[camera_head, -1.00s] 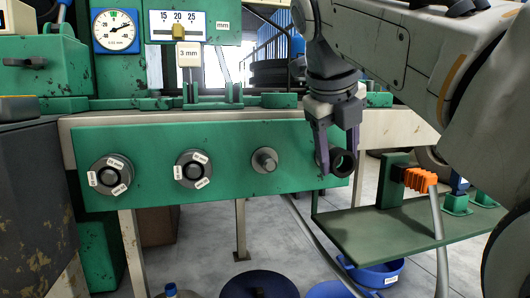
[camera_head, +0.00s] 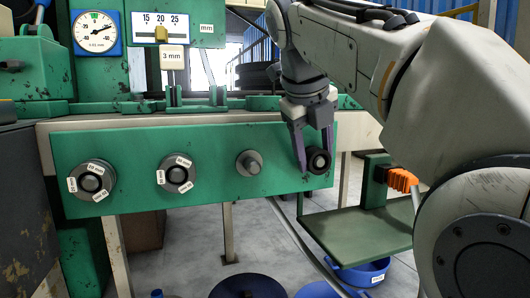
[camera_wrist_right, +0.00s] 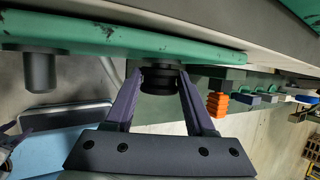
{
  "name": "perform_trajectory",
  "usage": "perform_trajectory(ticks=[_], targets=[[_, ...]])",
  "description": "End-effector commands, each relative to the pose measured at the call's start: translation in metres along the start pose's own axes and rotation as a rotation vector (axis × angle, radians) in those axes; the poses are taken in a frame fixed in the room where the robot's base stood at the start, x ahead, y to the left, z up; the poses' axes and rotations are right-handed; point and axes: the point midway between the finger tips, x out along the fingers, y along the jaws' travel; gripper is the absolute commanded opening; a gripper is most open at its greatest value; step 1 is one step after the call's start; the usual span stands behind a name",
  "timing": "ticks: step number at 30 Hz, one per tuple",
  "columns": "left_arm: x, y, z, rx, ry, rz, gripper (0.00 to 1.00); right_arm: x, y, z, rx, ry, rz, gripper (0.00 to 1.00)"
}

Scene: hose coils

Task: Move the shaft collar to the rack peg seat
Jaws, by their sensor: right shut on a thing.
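The shaft collar (camera_head: 319,161) is a small dark ring at the right end of the green rack panel (camera_head: 212,185). My right gripper (camera_head: 312,165) is shut on it, one finger on each side. In the head view a grey round end shows inside the ring, so it appears lined up with or around a peg there. In the right wrist view the collar (camera_wrist_right: 158,80) sits between the fingertips of the right gripper (camera_wrist_right: 157,85), close against the panel's face. How far it is seated I cannot tell.
Two pegs at the left carry labelled rings (camera_head: 91,180) (camera_head: 175,173); the third peg (camera_head: 249,163) is bare. A green shelf (camera_head: 355,235) with an orange ribbed part (camera_head: 402,180) stands at the right. Blue tubs (camera_head: 362,273) are on the floor.

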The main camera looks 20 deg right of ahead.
Motion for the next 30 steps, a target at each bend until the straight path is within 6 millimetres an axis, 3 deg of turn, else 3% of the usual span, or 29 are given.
perform_trajectory(ticks=[13,14,16,17,23,25,30], targets=[[-0.0003,0.0,0.0,0.0,0.0,0.0,0.5,0.0011,-0.0003,0.0038,0.001,-0.001,-0.001,0.0],[-0.0003,0.0,0.0,0.0,0.0,0.0,0.5,0.0011,-0.0003,0.0037,0.001,-0.001,-0.001,0.59],[-0.0003,0.0,0.0,0.0,0.0,0.0,0.5,0.0011,-0.0003,0.0037,0.0,-0.001,-0.001,0.85],[-0.0003,0.0,0.0,0.0,0.0,0.0,0.5,0.0011,-0.0003,0.0036,0.0,-0.001,-0.001,0.9],[-0.0002,0.0,0.0,0.0,0.0,0.0,0.5,0.0013,-0.0001,0.0035,0.0,0.0,0.0,0.9],[-0.0002,0.0,0.0,0.0,0.0,0.0,0.5,0.0017,0.0002,0.0033,0.0,0.001,0.0,0.75],[-0.0002,0.0,0.0,0.0,0.0,0.0,0.5,0.0017,0.0001,0.0034,0.0,0.001,0.0,0.75]])
